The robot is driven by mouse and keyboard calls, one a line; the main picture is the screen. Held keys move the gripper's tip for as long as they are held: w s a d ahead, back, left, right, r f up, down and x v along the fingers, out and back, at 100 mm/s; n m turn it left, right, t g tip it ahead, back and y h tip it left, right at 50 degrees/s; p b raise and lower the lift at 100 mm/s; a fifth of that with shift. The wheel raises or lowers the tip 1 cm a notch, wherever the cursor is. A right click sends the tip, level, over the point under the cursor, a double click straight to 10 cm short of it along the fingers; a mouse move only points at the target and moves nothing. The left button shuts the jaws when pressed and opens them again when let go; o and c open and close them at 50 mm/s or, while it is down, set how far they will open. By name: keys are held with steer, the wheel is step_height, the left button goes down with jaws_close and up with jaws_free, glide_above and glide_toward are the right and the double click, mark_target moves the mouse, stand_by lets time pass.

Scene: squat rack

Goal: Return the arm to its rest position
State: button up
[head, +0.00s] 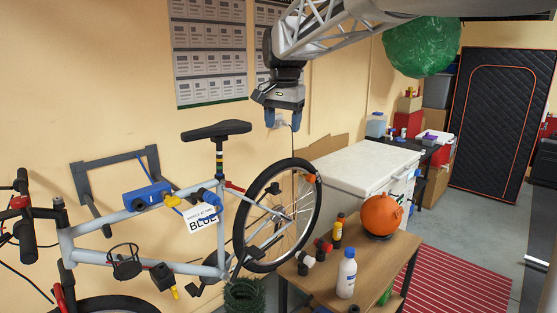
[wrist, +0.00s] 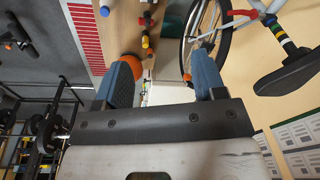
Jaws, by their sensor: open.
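My gripper (head: 283,118) hangs from my arm at the top middle of the head view, above and right of the bicycle saddle and in front of the wall. Its two blue fingers are apart with nothing between them. The wrist view shows the same open fingers (wrist: 165,75) from behind, with the bench and the bicycle wheel beyond them. My arm reaches in from the upper right of the head view.
A grey bicycle (head: 140,225) hangs at the left by the wall. A wooden bench (head: 335,275) holds an orange round object (head: 381,215), a white bottle (head: 346,273) and small items. A white chest (head: 365,170) stands behind. A green ball (head: 421,47) is at upper right.

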steer(key=s+d+f+n, duration=0.1)
steer(key=s+d+f, duration=0.4)
steer(key=s, duration=0.5)
steer(key=s+d+f+n, duration=0.1)
steer(key=s+d+f, duration=0.2)
steer(key=s+d, duration=0.5)
steer(key=s+d+f+n, duration=0.1)
steer(key=s+d+f, duration=0.1)
steer(key=s+f, duration=0.5)
steer(key=s+d+f+n+t, duration=0.1)
steer(key=s+d+f, duration=0.1)
steer(key=s+f, duration=0.6)
steer(key=s, duration=0.7)
steer(key=shift+s+d+f+n, duration=0.2)
steer(key=shift+s+f+n, duration=0.1)
steer(key=shift+s, duration=0.1)
